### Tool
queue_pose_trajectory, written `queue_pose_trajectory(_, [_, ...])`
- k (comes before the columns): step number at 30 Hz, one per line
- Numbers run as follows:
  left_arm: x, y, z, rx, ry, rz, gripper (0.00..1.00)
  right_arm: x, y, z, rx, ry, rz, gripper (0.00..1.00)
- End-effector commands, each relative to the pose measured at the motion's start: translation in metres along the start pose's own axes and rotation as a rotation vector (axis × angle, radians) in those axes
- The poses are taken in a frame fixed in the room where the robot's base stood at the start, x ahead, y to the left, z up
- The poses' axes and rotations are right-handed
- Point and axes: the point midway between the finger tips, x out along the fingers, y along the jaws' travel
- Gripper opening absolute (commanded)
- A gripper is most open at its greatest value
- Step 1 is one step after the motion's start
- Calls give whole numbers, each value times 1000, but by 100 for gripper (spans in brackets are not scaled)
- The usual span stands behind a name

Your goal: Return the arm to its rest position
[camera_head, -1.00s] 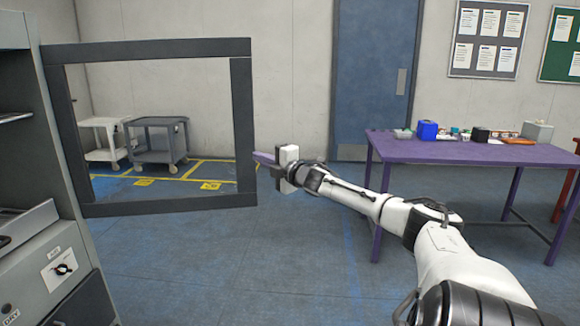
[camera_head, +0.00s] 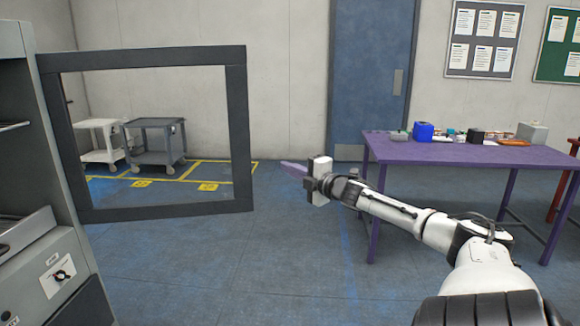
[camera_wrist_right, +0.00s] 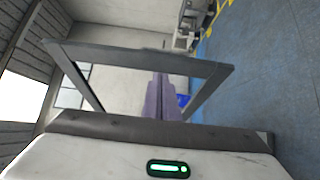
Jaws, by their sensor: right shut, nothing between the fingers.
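My right arm reaches in from the lower right in the head view. Its gripper (camera_head: 292,170) has purple fingers and is shut and empty, in the air over the open floor. It is to the right of the dark open frame (camera_head: 239,140) and left of the purple table, apart from both. In the right wrist view the shut fingers (camera_wrist_right: 163,98) show side by side with nothing between them. Behind them, the same frame (camera_wrist_right: 140,58) appears. My left gripper is out of view.
A grey machine cabinet (camera_head: 40,255) stands at the left, its framed door swung out. The purple table (camera_head: 470,154) at the right holds small boxes, including a blue one (camera_head: 423,131). A grey cart (camera_head: 155,143) stands beyond the frame. Blue floor (camera_head: 270,260) is clear between.

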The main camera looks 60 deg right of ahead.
Motion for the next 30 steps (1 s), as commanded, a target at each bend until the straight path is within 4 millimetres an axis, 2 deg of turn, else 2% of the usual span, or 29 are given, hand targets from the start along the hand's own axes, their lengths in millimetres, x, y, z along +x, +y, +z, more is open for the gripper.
queue_pose_trajectory(10, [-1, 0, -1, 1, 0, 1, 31, -4, -2, 3, 0, 0, -2, 0])
queue_pose_trajectory(12, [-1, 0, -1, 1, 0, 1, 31, -6, -11, 2, 11, -2, -14, 0])
queue_pose_trajectory(14, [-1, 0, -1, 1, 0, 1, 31, -10, -29, -1, 33, -5, -39, 0])
queue_pose_trajectory(17, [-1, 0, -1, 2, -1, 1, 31, -25, -80, -13, 97, -15, -111, 0])
queue_pose_trajectory(21, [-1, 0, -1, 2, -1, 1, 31, -61, -173, -45, 233, -35, -249, 0])
queue_pose_trajectory(23, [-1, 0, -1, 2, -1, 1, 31, -80, -211, -63, 295, -44, -309, 0])
queue_pose_trajectory(24, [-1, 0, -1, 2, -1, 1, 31, -94, -236, -77, 336, -51, -349, 0])
queue_pose_trajectory(27, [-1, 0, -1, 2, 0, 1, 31, -130, -292, -116, 445, -67, -446, 0])
queue_pose_trajectory(29, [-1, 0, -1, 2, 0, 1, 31, -154, -322, -142, 512, -78, -504, 0])
queue_pose_trajectory(30, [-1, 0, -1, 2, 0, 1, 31, -170, -340, -162, 557, -84, -541, 0])
